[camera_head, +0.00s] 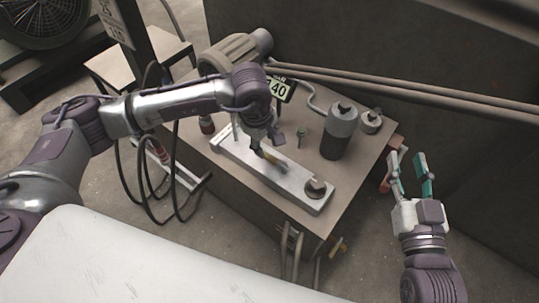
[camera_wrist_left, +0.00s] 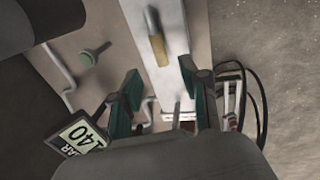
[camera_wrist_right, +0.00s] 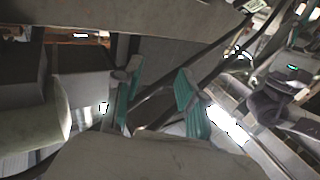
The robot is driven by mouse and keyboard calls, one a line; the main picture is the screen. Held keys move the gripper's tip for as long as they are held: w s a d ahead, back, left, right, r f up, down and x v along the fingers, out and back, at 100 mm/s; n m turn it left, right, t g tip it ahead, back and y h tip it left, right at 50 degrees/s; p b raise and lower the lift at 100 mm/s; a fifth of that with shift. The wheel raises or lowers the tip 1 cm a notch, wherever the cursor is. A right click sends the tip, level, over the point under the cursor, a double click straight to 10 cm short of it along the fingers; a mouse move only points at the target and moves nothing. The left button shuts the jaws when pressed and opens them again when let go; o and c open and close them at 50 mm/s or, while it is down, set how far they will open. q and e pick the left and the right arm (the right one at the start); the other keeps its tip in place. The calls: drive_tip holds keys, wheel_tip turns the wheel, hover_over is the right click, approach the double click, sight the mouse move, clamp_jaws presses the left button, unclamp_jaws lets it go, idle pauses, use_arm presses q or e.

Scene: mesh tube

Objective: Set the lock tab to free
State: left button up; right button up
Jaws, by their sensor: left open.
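A long pale metal bar (camera_head: 290,188) lies on top of the box-like bench. A small tab with a yellow end (camera_head: 275,158) sits on the bar, and it also shows in the left wrist view (camera_wrist_left: 157,47); I take it to be the lock tab. My left gripper (camera_head: 260,146) is over the bar close to the tab, and its own arm hides part of it. In the left wrist view its green fingers (camera_wrist_left: 163,100) stand apart, with the tab beyond their tips and not between them. My right gripper (camera_head: 408,168) is open and empty, off the bench's right side.
A dark round knob (camera_head: 316,186) stands at the bar's near end. Pipes (camera_head: 400,92) run along the back wall. Black cables (camera_head: 125,180) hang at the left.

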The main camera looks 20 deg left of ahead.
sight(269, 157)
use_arm(q)
drive_tip(key=f, duration=0.2)
drive_tip(key=f+b, duration=0.1)
drive_tip(key=f, duration=0.1)
drive_tip(key=w+f, duration=0.1)
drive_tip(key=f, duration=0.1)
drive_tip(key=shift+w+d+f, duration=0.1)
drive_tip(key=shift+d+f, duration=0.15)
drive_tip(key=shift+f+b, duration=0.3)
use_arm(e)
wheel_tip(269, 157, up, 8)
drive_tip(key=s+t+y, duration=0.1)
drive_tip(key=s+t, duration=0.1)
drive_tip(key=t, duration=0.3)
drive_tip(key=shift+s+a+y, duration=0.15)
drive_tip(key=shift+a+y, duration=0.15)
drive_tip(key=shift+y, duration=0.1)
drive_tip(key=shift+f, duration=0.1)
use_arm(q)
clamp_jaws()
